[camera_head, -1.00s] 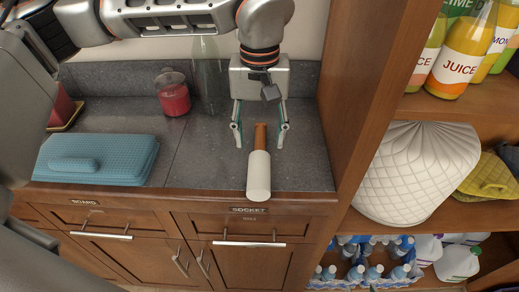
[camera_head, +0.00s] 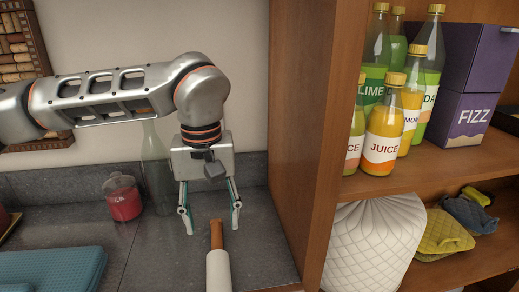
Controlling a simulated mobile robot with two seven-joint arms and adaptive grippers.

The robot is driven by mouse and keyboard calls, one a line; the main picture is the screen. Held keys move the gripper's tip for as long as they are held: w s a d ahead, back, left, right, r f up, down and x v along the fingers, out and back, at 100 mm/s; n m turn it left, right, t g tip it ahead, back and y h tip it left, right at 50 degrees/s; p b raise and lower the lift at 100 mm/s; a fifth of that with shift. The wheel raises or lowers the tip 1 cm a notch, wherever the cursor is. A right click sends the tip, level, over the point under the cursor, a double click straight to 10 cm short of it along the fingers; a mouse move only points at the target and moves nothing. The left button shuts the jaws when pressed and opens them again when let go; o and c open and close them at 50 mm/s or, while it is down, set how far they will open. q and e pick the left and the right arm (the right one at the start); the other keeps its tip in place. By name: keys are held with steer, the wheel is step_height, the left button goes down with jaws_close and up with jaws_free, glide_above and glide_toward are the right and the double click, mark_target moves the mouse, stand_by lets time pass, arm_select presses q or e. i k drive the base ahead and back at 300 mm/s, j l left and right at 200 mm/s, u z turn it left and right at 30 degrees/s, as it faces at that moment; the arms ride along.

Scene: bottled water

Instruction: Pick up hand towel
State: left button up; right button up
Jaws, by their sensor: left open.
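No item is clearly marked as the hand towel. A blue textured, towel-like item (camera_head: 50,268) lies on the counter at lower left, cut by the frame edge. My left gripper (camera_head: 212,230) is open, pointing down over the counter. Its fingers are around the wooden handle end of a white cylinder (camera_head: 217,272); I cannot tell whether they touch it. It is far left of the shelf cloths. My right gripper is not in view.
A brown upright panel (camera_head: 305,130) separates the counter from the shelves. Juice bottles (camera_head: 383,135) and a purple FIZZ box (camera_head: 465,110) stand on the upper shelf. A white quilted object (camera_head: 368,245) fills the lower shelf's left. A red jar (camera_head: 122,198) and glass bottle (camera_head: 156,170) stand on the counter.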

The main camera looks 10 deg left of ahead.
mark_target(78, 268)
steer(key=k, duration=1)
